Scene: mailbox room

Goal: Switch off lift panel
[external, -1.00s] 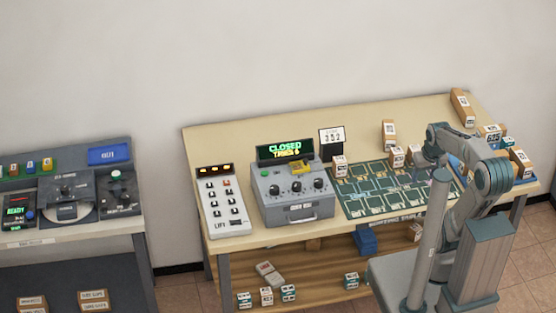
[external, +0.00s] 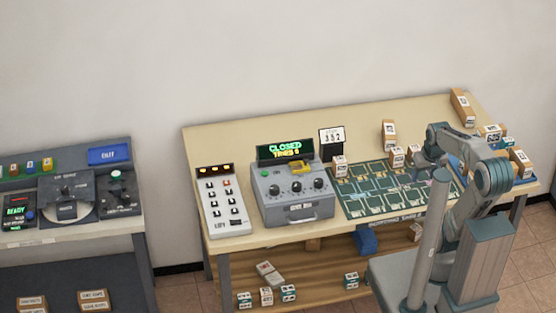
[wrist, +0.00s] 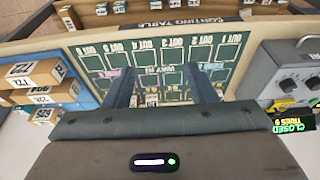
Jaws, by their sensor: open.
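The panel is outside the wrist view. My gripper (external: 424,171) is over the right part of the table, far to the right of the panel. In the wrist view my gripper (wrist: 163,92) is open and empty, its two fingers apart above the green sorting mat (wrist: 150,55).
A grey console (external: 298,205) with knobs and a CLOSED display stands between the panel and the mat. Small parcels (external: 389,134) stand behind and right of the mat. A separate dark workstation (external: 75,220) is at far left.

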